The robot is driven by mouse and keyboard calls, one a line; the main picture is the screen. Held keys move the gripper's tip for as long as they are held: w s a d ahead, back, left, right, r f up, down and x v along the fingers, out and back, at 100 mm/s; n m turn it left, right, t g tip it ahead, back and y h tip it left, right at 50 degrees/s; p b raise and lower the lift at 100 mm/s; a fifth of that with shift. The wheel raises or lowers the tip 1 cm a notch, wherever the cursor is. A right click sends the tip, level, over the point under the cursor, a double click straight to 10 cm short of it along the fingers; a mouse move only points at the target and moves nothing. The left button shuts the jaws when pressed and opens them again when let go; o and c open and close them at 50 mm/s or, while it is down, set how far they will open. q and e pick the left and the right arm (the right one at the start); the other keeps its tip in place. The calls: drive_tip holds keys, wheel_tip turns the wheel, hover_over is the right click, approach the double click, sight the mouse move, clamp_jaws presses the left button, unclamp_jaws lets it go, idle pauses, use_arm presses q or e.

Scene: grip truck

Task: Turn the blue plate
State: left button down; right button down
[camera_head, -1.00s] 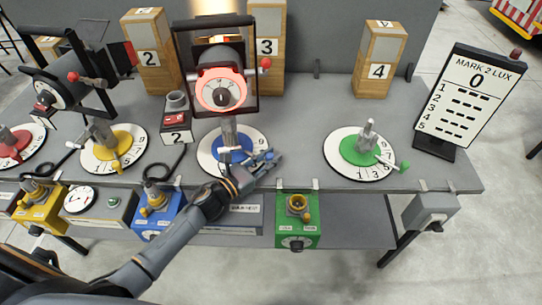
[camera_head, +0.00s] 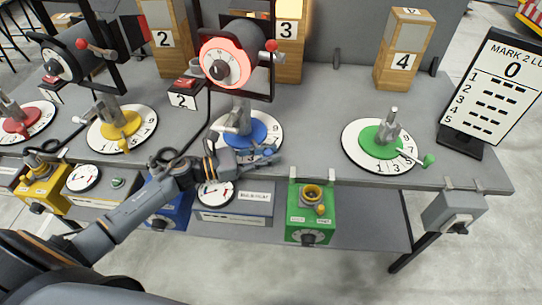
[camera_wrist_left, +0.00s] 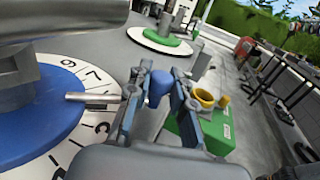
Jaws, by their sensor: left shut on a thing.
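The blue plate (camera_head: 246,131) is a round disc on a white numbered dial (camera_head: 274,130), with a metal post and a red-lit lamp (camera_head: 225,62) above it. It also shows at the left of the left wrist view (camera_wrist_left: 30,115). A metal rod (camera_wrist_left: 92,97) sticks out from the plate and ends in a blue knob (camera_wrist_left: 159,84). My left gripper (camera_head: 264,156) is at the dial's front right edge. In the left wrist view its two fingers (camera_wrist_left: 157,96) are shut on the blue knob. The right gripper is not in view.
A yellow plate (camera_head: 121,124) is to the left and a green plate (camera_head: 380,140) with a green-knobbed handle to the right. Boxes, including a green one (camera_head: 310,228), hang along the table's front edge. The table between the blue and green dials is clear.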

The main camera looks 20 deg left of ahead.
use_arm(q)
drive_tip(key=shift+s+a+g, duration=0.1)
drive_tip(key=shift+s+g, duration=0.05)
drive_tip(key=shift+g, duration=0.15)
drive_tip(key=c, duration=1.1)
unclamp_jaws()
drive_tip(key=shift+c, duration=0.2)
